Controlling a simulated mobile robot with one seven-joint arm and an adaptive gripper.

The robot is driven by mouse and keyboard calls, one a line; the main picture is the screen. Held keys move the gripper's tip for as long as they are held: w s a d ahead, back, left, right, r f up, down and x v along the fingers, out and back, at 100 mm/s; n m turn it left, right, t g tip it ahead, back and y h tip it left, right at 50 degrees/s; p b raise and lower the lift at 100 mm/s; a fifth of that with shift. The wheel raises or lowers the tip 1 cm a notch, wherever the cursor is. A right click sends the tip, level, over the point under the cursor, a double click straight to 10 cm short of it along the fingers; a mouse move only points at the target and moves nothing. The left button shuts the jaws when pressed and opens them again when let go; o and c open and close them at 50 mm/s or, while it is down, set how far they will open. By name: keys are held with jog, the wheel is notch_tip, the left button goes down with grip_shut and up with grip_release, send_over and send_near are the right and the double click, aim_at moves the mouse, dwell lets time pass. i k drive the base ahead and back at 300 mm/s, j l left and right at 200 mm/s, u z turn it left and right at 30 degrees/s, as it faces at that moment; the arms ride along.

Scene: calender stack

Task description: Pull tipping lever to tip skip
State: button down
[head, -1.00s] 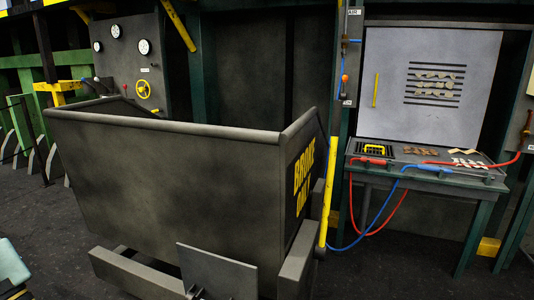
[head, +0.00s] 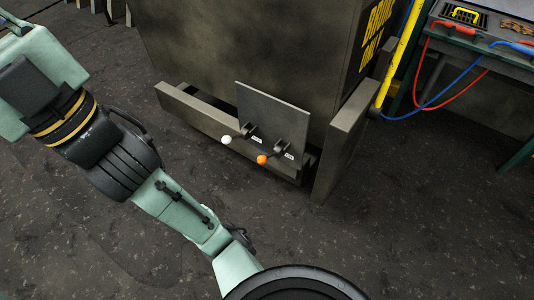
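The skip (head: 240,50) is a large dark grey metal bin with yellow lettering on its right side, standing on a low frame (head: 204,114). A grey plate (head: 272,110) stands upright at its lower front. Two short levers stick out below the plate, one with a white knob (head: 226,140) and one with an orange knob (head: 262,160). Small labels beside them are too small to read. My arm reaches in from the left to the bottom centre. My gripper's fingers do not show, and the end of the arm is cut off by the lower edge.
A yellow bar (head: 400,56) stands along the skip's right side. A workbench (head: 440,20) with red and blue hoses is at the upper right. A grey upright (head: 345,142) juts forward right of the levers. The dark floor (head: 440,220) is clear in front and to the right.

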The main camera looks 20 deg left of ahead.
aim_at(373, 113)
jog(key=i+j, duration=0.55)
jog(key=i, duration=0.25)
jog(key=z, duration=0.05)
